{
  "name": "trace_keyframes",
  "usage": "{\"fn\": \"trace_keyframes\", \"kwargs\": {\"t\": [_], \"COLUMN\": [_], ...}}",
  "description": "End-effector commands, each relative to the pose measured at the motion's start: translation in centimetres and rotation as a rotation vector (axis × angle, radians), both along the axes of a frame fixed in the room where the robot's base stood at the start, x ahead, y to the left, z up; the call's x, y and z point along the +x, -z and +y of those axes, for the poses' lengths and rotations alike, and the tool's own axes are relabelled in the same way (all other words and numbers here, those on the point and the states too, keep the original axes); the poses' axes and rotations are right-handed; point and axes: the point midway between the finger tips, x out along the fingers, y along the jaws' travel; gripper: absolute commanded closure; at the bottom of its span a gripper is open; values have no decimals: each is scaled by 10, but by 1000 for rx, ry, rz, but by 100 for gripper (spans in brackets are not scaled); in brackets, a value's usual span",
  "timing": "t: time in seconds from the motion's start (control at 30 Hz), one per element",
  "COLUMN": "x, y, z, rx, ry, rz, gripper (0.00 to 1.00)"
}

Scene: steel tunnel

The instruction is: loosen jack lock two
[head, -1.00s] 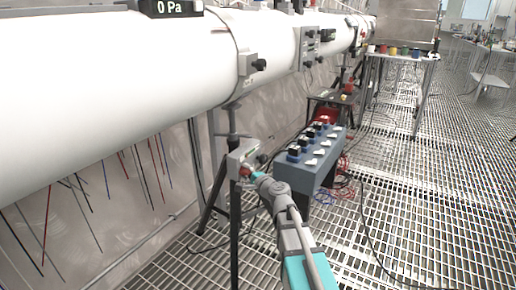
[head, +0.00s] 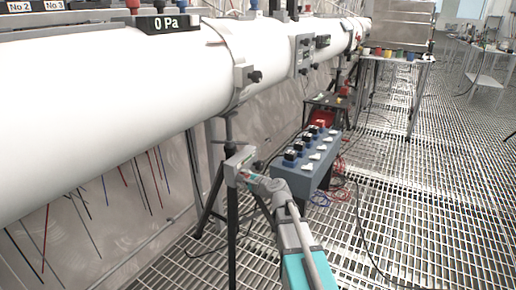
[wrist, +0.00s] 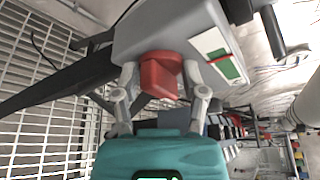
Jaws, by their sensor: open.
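The jack's grey head (head: 238,160) sits on a black tripod stand under the white tunnel. In the wrist view the grey head (wrist: 200,30) fills the upper middle, with a red lock knob (wrist: 160,73) facing me and a green and white label beside it. My gripper (wrist: 161,84) is open, with one finger on each side of the red knob. I cannot tell whether either finger touches it. In the head view my gripper (head: 254,181) is at the jack head and hides most of the knob. No number shows on this lock.
A blue-grey box (head: 310,160) with several black and white switches stands just right of my arm, with loose cables beside it. The white tunnel (head: 120,90) runs above the jack. Tripod legs spread below, and open grating floor lies to the right.

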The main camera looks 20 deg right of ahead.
Motion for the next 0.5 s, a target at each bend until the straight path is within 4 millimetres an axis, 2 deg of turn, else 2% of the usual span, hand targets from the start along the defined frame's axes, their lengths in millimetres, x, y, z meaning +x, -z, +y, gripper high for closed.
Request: {"fn": "trace_keyframes", "kwargs": {"t": [0.5], "x": [3], "y": [-4], "z": [-2], "rx": [221], "ry": [0], "rz": [222], "gripper": [44]}}
